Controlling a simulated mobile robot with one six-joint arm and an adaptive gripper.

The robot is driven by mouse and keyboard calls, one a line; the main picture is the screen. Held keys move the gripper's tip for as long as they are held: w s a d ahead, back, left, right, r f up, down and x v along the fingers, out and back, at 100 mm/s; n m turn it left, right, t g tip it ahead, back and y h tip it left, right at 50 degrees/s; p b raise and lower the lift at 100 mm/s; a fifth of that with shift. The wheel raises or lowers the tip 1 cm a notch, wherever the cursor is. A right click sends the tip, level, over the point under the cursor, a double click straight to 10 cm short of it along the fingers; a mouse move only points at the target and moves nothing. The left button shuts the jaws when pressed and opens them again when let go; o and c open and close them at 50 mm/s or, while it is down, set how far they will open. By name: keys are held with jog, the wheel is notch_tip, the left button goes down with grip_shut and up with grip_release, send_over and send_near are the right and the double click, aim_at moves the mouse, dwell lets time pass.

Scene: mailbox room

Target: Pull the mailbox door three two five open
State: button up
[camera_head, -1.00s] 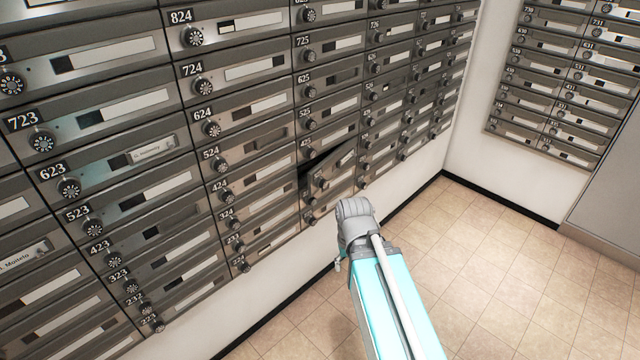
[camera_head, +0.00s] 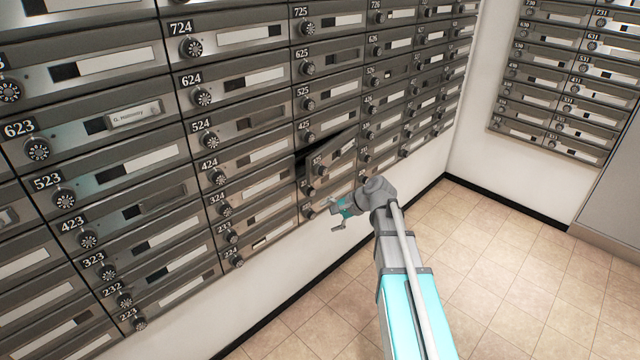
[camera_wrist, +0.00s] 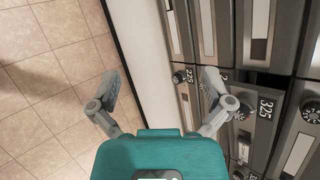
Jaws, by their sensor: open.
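The mailbox door 325 (camera_head: 336,158) stands ajar in the head view, tilted out from the bank, with a dark gap at its left side. It also shows in the wrist view (camera_wrist: 264,125), at the right, with its label and dial knob (camera_wrist: 243,109). My gripper (camera_head: 341,211) is just below and in front of this door in the head view. In the wrist view my gripper (camera_wrist: 159,100) is open and empty. Its right finger appears beside the knob of 325; I cannot tell whether they touch. The door's inner side is hidden.
Closed mailbox doors with dial knobs surround it, such as 425 (camera_head: 328,122) and 324 (camera_head: 238,188). White wall (camera_wrist: 151,70) lies below the bank. The tiled floor (camera_head: 510,270) is clear. Another mailbox bank (camera_head: 560,85) hangs on the far wall.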

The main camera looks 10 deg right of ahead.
jog(key=w+d+f+m+t+y+b, duration=0.2)
jog(key=w+d+m+t+y+b, duration=0.25)
jog(key=w, duration=0.55)
jog(key=m+t+b, duration=0.4)
jog(key=m+b, duration=0.3)
jog(key=m, duration=0.2)
send_near(325, 171)
jog(key=shift+s+d+g, duration=0.25)
jog(key=shift+s+d, duration=0.3)
jog(key=shift+d, duration=0.35)
jog(key=x, duration=1.3)
jog(key=shift+w+a, duration=0.2)
jog(key=shift+a, duration=0.15)
jog(key=c, duration=1.3)
